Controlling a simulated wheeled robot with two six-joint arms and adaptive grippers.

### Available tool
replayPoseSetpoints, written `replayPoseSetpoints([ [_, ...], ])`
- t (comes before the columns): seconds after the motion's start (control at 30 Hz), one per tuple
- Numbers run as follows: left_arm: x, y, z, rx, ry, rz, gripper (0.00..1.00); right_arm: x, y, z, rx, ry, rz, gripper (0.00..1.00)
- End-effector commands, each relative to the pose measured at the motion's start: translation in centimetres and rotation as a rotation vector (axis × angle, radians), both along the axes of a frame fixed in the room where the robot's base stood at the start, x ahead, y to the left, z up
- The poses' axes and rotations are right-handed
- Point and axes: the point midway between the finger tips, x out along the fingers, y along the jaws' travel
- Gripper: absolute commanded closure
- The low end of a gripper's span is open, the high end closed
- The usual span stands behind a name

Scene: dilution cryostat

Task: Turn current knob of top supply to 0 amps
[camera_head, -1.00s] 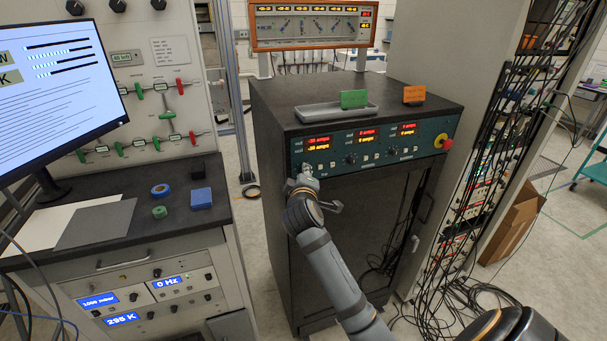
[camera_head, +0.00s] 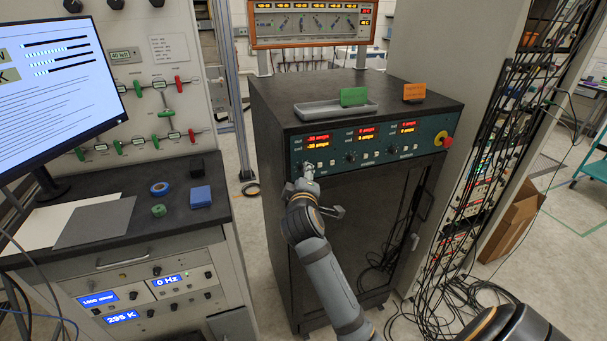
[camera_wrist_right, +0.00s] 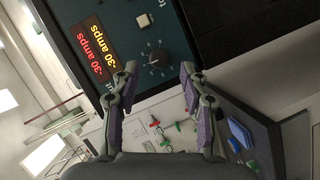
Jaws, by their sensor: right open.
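The supply panel (camera_head: 375,143) is a dark teal strip across the top of the black cabinet. Its left display (camera_head: 318,141) shows one red and one yellow line. In the right wrist view the display (camera_wrist_right: 97,47) reads -30 amps on both lines. A black round knob (camera_wrist_right: 154,62) with a white scale sits beside it, between my right fingertips and just beyond them. My right gripper (camera_wrist_right: 158,76) is open around its line of sight; contact cannot be told. In the head view the right gripper (camera_head: 306,172) is at the panel's left end and hides that knob. My left gripper is out of view.
More knobs (camera_head: 350,158) and small buttons lie rightward on the panel, ending in a red emergency button (camera_head: 447,141). Cables (camera_head: 490,150) hang at the right.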

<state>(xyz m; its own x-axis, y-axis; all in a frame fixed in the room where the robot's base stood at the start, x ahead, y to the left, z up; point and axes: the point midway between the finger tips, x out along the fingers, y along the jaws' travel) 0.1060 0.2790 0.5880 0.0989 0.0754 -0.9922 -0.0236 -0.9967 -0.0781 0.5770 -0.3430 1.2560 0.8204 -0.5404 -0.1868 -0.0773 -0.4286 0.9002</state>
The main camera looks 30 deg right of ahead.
Motion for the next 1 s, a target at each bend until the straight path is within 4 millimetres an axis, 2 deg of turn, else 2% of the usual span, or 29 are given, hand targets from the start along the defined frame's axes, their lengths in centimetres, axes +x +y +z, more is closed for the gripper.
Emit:
replayPoseSetpoints([
  [0.1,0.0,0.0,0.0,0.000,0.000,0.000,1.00,-2.0,1.3,0.3,0.009,0.000,0.000,0.56],
  [0.3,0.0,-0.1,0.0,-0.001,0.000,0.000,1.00,-3.4,2.2,0.7,0.004,0.000,-0.001,0.56],
  [0.83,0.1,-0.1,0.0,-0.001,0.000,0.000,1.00,-3.5,2.3,0.7,0.001,0.001,-0.001,0.56],
  [0.93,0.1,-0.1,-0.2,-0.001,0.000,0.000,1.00,-3.0,2.6,-0.8,0.010,0.018,0.013,0.56],
  [0.97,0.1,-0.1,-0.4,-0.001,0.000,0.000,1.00,-2.6,2.9,-2.0,0.016,0.031,0.023,0.56],
  [1.0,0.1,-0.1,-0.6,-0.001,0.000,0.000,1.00,-1.9,3.4,-4.1,0.032,0.053,0.041,0.56],
])
